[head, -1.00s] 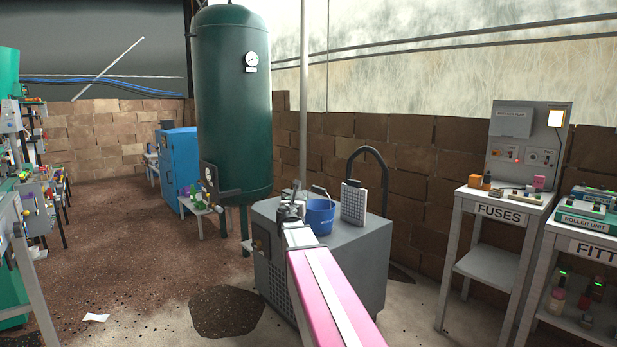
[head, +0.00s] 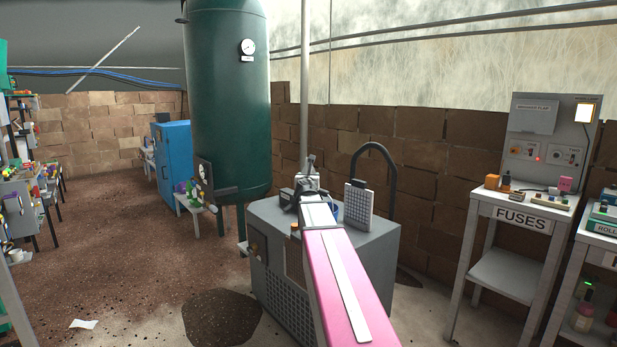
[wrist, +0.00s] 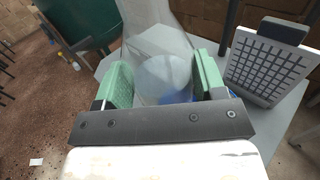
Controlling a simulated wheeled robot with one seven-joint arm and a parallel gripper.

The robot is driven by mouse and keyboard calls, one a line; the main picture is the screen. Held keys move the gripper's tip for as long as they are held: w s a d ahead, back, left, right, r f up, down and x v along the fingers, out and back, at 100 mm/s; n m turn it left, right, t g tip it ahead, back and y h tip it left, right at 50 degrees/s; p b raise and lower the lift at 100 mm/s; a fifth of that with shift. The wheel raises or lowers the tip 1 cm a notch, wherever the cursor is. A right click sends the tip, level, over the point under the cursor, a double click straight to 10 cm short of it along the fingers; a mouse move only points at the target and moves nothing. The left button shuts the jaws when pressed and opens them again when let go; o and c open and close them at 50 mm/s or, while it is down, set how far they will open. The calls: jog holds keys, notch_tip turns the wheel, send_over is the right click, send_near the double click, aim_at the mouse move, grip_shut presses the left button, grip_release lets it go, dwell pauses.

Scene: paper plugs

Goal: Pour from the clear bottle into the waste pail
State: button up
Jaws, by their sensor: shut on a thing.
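My gripper (wrist: 158,82) is shut on the clear bottle (wrist: 155,45), its green pads on either side of the glass. The bottle is see-through, and I cannot tell its exact tilt or how much is in it. In the head view my gripper (head: 308,178) is above the grey cabinet's top, and the bottle is hard to make out there. The blue waste pail (head: 336,211) stands on that cabinet, mostly hidden behind my gripper. In the wrist view some blue shows behind and through the bottle.
The grey cabinet (head: 362,245) also carries a white perforated panel (head: 358,203), close to the pail's right, and a black hoop (head: 389,172) rises behind. A green tank (head: 228,110) stands behind left. The FUSES stand (head: 522,216) is at the right.

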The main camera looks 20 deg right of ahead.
notch_tip(320, 180, down, 3)
jog(key=shift+f, duration=0.1)
jog(key=shift+w+a+m+h, duration=0.35)
jog(key=shift+a+m, duration=0.1)
jog(key=shift+m, duration=0.45)
jog(key=shift+w+a+r+m+t, duration=0.2)
jog(key=shift+w+a+m+t, duration=0.15)
jog(key=shift+m, duration=0.35)
jog(key=shift+w+a+m+h, duration=0.2)
jog(key=shift+a+m+h, duration=0.05)
jog(key=shift+m, duration=0.35)
jog(key=shift+w+a+f+m, duration=0.2)
jog(key=shift+a+m, duration=0.1)
jog(key=shift+m, duration=0.3)
